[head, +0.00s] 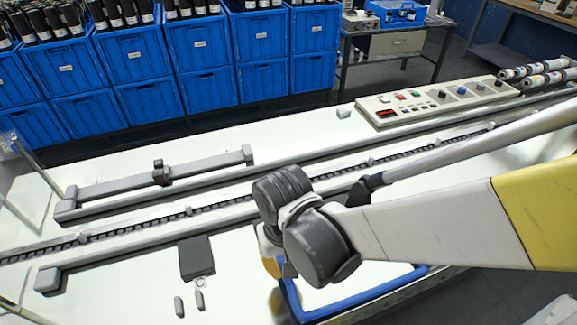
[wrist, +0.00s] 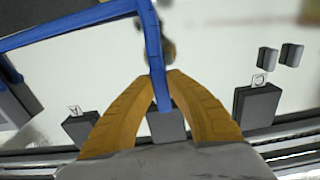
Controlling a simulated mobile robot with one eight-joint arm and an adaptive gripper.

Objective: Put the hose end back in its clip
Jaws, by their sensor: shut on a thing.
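My gripper (wrist: 161,76) has orange fingers closed around the blue hose (wrist: 152,35) in the wrist view. In the head view the hose (head: 350,301) curves below my arm, which hides most of my gripper. Two small grey upright blocks (wrist: 267,57) (wrist: 290,54) stand side by side with a gap at the upper right of the wrist view; they may be the clip, but I cannot tell. They also show in the head view (head: 178,306) (head: 199,301).
A dark box (wrist: 258,103) with a small marked tag is near the blocks; it also shows in the head view (head: 197,257). Another dark box (wrist: 82,126) is on the left. A long rail and chain (head: 135,230) cross the white deck. A control panel (head: 435,99) stands behind.

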